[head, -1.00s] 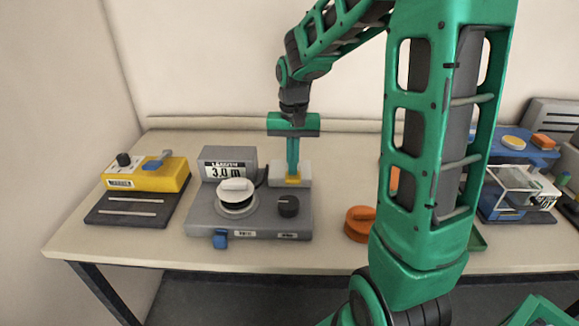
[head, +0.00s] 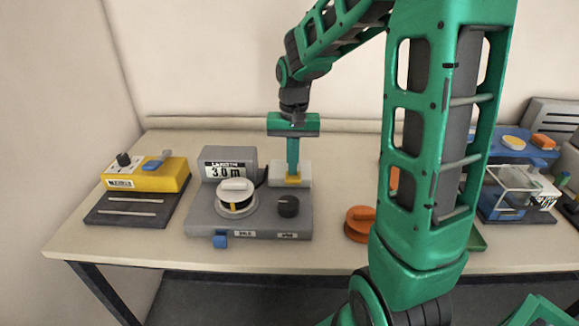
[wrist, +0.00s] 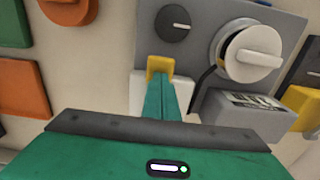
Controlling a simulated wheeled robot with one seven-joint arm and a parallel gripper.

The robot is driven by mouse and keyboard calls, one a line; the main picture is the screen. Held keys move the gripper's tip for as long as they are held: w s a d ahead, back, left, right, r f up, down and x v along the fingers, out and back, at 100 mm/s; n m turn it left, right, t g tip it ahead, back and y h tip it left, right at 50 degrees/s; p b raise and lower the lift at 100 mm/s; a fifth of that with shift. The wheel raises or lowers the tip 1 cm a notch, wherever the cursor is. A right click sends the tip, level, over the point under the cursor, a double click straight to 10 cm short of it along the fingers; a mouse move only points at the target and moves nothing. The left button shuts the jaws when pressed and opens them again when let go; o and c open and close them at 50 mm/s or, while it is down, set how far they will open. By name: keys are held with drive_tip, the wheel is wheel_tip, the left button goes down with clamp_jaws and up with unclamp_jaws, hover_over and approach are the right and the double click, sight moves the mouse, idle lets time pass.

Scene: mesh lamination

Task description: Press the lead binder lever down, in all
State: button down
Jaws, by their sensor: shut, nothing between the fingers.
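The grey unit (head: 270,226) carries a white-capped spool (head: 236,187), a dark knob (head: 288,206) and a display reading 3.0 m (head: 223,170). A yellow device (head: 150,176) stands left. An orange round piece (head: 360,224) lies right. Bare table shows in front.

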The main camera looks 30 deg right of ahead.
wheel_tip(320, 180, up, 8)
drive_tip(key=shift+f, duration=0.2)
idle(0.6)
idle(0.7)
drive_tip(key=s+d+f, duration=0.1)
drive_tip(key=s+f, duration=0.1)
drive_tip(key=s, duration=1.1)
drive_tip(key=s+d+f, duration=0.2)
drive_tip(key=s, duration=1.1)
drive_tip(key=shift+d+f, duration=0.2)
drive_tip(key=shift+f, duration=0.05)
drive_tip(key=shift+w+f, duration=0.25)
drive_tip(key=shift+w, duration=0.3)
drive_tip(key=shift+s, duration=0.15)
